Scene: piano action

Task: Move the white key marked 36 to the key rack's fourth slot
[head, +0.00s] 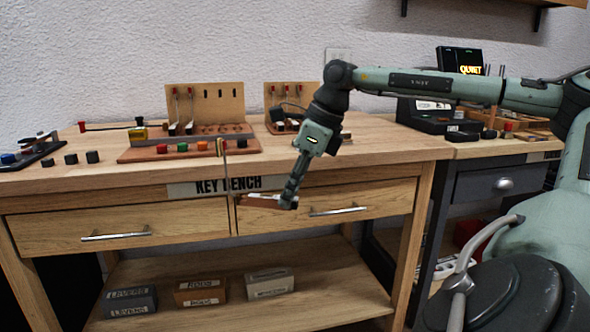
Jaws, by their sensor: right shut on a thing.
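My right gripper (289,200) is shut on a slim brown-and-white piece (262,201), which looks like a wooden key. It holds the piece roughly level in front of the bench's drawers, below the bench top. No number can be read on it at this size. A wooden stand with an upright slotted back panel (230,105) and a reddish base (155,153) is on the bench top. A second, similar stand (297,95) is to its right. I cannot tell which part is the key rack or its fourth slot. My left gripper is out of view.
The bench (400,146) is labelled KEY BENCH. Its two drawers are shut, with handles (116,235) sticking out. Several labelled boxes (201,292) stand on the lower shelf. A dark cabinet (495,185) stands to the right. The bench top's front strip is mostly clear.

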